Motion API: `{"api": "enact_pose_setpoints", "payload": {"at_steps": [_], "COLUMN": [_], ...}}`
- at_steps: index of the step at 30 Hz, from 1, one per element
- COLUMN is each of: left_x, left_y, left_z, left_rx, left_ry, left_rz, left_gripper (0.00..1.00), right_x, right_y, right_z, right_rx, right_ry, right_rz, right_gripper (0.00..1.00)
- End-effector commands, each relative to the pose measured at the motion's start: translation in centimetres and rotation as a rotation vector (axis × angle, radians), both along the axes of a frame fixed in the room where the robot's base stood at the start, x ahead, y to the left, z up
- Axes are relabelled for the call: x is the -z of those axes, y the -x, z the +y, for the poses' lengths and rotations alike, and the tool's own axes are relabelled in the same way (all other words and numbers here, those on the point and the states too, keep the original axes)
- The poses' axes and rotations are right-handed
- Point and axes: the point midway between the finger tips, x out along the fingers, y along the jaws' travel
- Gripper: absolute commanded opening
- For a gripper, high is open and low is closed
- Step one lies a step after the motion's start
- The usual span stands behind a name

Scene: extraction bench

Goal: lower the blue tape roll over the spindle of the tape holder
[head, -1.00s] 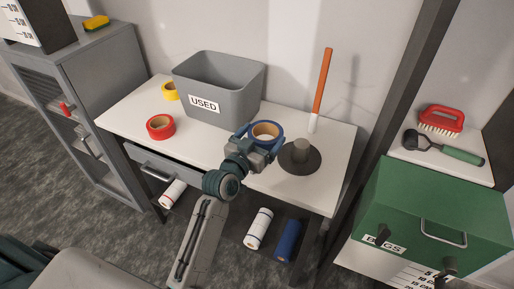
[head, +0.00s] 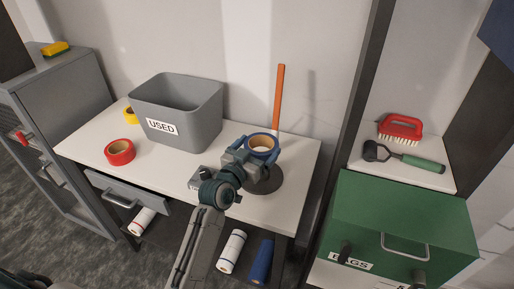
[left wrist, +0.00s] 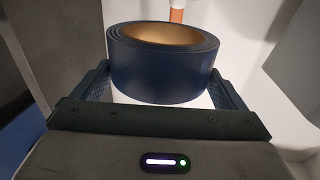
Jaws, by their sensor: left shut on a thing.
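The blue tape roll (head: 262,153) is held level between the fingers of my left gripper (head: 260,148). In the left wrist view the roll (left wrist: 165,75) sits upright between the two fingers, its tan core facing up. In the head view the dark round base of the tape holder (head: 268,184) shows below and partly behind the gripper. The roll appears above the holder. My right gripper is not in view.
A grey bin marked USED (head: 178,112) stands left on the white table (head: 210,160). A red roll (head: 120,152) and a yellow roll (head: 130,115) lie beside it. A green box (head: 400,220) is at the right.

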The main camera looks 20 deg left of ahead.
Motion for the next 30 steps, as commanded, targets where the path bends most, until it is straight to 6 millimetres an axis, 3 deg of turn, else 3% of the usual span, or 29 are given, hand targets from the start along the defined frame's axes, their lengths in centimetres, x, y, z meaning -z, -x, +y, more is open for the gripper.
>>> {"api": "enact_pose_setpoints", "payload": {"at_steps": [12, 26, 27, 28, 30], "left_x": [3.7, 4.3, 4.3, 4.3, 4.3], "left_y": [0.0, 0.0, 0.0, 0.0, 0.0], "left_z": [0.0, 0.0, 0.0, 0.0, 0.0], "left_rx": [0.0, 0.001, 0.001, 0.001, 0.001], "left_ry": [0.0, -0.001, -0.001, -0.001, -0.001], "left_rz": [0.0, 0.0, 0.0, 0.0, 0.0], "left_gripper": [0.68, 0.68, 0.95, 1.0, 1.0], "right_x": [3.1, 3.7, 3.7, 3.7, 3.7], "right_y": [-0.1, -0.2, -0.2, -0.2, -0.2], "right_z": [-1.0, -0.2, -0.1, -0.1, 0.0], "right_rx": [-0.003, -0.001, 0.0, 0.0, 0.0], "right_ry": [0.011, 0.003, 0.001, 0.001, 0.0], "right_rz": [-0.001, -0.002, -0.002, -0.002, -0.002], "right_gripper": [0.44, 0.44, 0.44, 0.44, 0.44]}}
